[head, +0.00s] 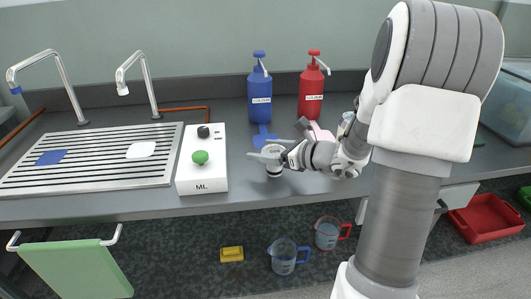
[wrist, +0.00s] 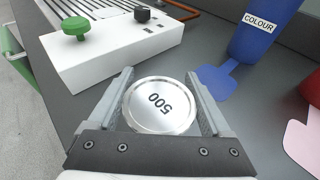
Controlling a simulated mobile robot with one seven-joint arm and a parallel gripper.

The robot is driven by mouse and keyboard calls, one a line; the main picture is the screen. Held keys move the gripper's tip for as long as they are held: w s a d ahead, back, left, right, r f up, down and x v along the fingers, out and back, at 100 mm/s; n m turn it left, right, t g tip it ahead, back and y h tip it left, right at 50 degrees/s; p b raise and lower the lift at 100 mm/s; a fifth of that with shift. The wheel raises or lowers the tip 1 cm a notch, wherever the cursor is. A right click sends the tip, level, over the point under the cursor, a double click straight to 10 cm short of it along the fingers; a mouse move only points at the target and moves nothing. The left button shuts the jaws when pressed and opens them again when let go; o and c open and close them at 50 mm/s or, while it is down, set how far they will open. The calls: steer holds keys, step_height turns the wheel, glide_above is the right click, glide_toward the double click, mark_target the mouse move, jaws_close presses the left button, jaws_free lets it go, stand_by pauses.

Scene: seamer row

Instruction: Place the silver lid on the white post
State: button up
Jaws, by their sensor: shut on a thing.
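A round silver lid-like piece marked "500" (wrist: 160,106) sits between the two fingers of my gripper (wrist: 167,98) in the wrist view. The fingers are shut on its sides. In the head view my gripper (head: 271,157) is low over the counter, right of the white box. A short white and silver cylindrical shape (head: 274,171) shows at the fingers there. I cannot tell whether it is part of the held piece or a separate thing below it. I cannot clearly pick out the white post in either view.
The white box marked ML (head: 202,184), with green and black knobs, stands left of my gripper. A blue bottle (head: 260,103) and a red bottle (head: 311,97) stand behind, with a blue flat piece (wrist: 217,82) and pink flat piece (wrist: 303,145) in front. A slotted drain panel (head: 90,158) lies left.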

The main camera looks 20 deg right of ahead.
steer(key=shift+f+b, duration=0.3)
steer(key=o, duration=1.1)
steer(key=shift+r+p, duration=0.45)
steer(key=shift+r, duration=0.05)
steer(key=p+v, duration=0.3)
steer(key=v, duration=0.9)
steer(key=shift+f, duration=0.1)
